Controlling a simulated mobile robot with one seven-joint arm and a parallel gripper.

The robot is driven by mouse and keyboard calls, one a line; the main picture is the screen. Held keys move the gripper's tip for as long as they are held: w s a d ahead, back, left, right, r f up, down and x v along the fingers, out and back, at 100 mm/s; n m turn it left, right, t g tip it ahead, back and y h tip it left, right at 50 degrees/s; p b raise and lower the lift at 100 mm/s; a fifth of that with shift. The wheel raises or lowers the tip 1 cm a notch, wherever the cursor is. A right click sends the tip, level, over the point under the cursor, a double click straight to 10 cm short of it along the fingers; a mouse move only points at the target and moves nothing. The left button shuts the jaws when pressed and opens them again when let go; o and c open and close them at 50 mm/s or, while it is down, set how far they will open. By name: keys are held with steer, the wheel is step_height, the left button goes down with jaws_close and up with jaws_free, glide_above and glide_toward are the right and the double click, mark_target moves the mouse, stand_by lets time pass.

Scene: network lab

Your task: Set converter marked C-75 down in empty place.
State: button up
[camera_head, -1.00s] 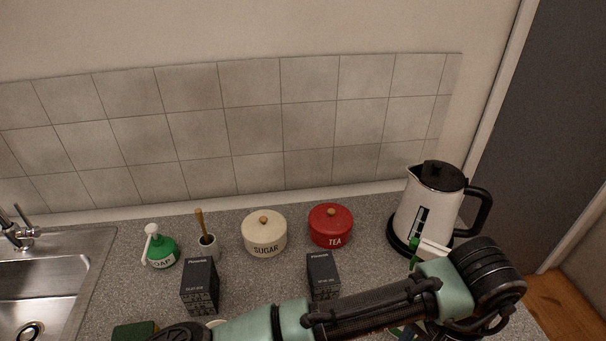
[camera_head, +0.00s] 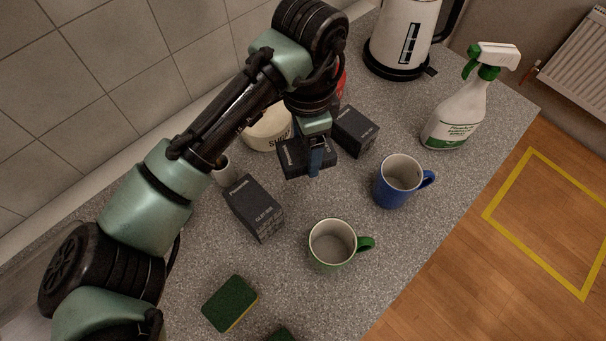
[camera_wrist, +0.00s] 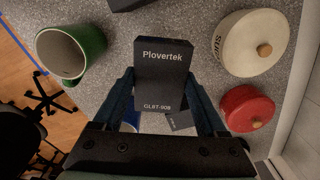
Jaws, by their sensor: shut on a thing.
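My gripper (camera_head: 316,158) is shut on a dark box (camera_head: 292,158), above or at the counter between two similar boxes; whether it touches the counter I cannot tell. In the wrist view the held box (camera_wrist: 163,72) sits between my fingers and reads "Plovertek" and what looks like "GL8T-90B". No "C-75" mark is legible. One dark box (camera_head: 254,208) stands to its left, and its edge shows at the top of the wrist view (camera_wrist: 128,4). Another dark box (camera_head: 356,131) stands close on its right, partly hidden behind the held box in the wrist view (camera_wrist: 181,121).
The cream sugar pot (camera_head: 268,132) and red tea pot (camera_wrist: 246,108) are behind the boxes. A green mug (camera_head: 332,244) and a blue mug (camera_head: 394,185) stand in front. A spray bottle (camera_head: 459,115), kettle (camera_head: 398,40) and sponge (camera_head: 229,304) are farther off.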

steer(key=m, duration=0.2)
steer(key=w+m+b, duration=0.1)
steer(key=m, duration=0.1)
steer(key=f+m+b, duration=0.1)
steer(key=m, duration=0.1)
steer(key=shift+w+d, duration=0.15)
steer(key=shift+d, duration=0.15)
steer(key=m, duration=0.3)
steer(key=w+m+b, duration=0.1)
steer(key=m, duration=0.2)
steer(key=shift+f+m+b, duration=0.1)
steer(key=shift+m+b, duration=0.2)
steer(key=shift+f, duration=0.25)
step_height(320, 180, down, 9)
steer(key=shift+f+p, duration=0.2)
steer(key=shift+p, duration=0.2)
steer(key=shift+f, duration=0.1)
steer(key=o, duration=1.6)
step_height(320, 180, up, 12)
steer(key=shift+r+b, duration=0.1)
steer(key=shift+b, duration=0.4)
